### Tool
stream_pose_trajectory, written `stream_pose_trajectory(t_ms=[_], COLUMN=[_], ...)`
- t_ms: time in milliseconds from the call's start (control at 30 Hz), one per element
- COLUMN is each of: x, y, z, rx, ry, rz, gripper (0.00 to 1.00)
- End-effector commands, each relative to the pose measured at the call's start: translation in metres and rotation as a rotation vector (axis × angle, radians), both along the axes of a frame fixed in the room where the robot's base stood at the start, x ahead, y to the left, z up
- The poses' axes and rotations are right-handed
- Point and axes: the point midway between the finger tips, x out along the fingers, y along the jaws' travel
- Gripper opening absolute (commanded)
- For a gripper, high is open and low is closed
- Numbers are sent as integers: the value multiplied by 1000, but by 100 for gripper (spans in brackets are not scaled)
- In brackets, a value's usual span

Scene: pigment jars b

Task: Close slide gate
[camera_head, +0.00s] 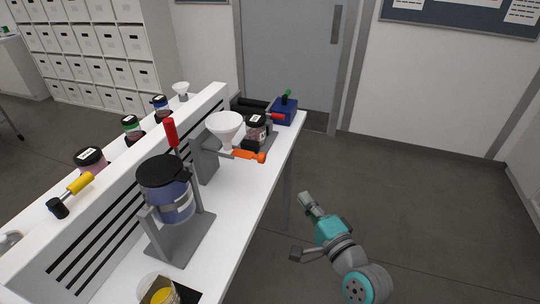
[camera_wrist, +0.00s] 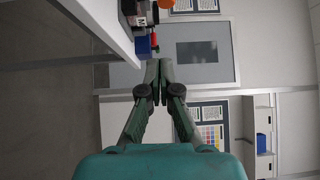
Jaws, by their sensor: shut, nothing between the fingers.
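A white funnel (camera_head: 225,125) sits on a grey stand (camera_head: 204,160) on the white bench. A thin grey slide gate plate under the funnel ends in an orange handle (camera_head: 250,156), which sticks out to the right towards the bench edge. The funnel hides much of the plate. In the wrist view an orange piece, likely the handle (camera_wrist: 166,3), shows at the top edge. My gripper (camera_head: 305,197) is off the bench's right side, below and to the right of the handle and apart from it. In the wrist view its fingers (camera_wrist: 158,66) are together and empty.
A labelled jar (camera_head: 256,130) stands behind the handle, with a blue box (camera_head: 284,110) farther back. A dark blue pot (camera_head: 166,185) in a grey cradle and a yellow-filled container (camera_head: 160,292) stand nearer. The floor right of the bench (camera_head: 430,180) is clear.

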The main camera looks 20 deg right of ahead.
Motion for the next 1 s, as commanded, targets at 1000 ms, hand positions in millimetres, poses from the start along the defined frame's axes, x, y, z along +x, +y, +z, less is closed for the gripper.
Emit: stream_pose_trajectory(t_ms=[1000], x=[123], y=[39], z=[13], rx=[25], ry=[-5], rz=[15], gripper=[0])
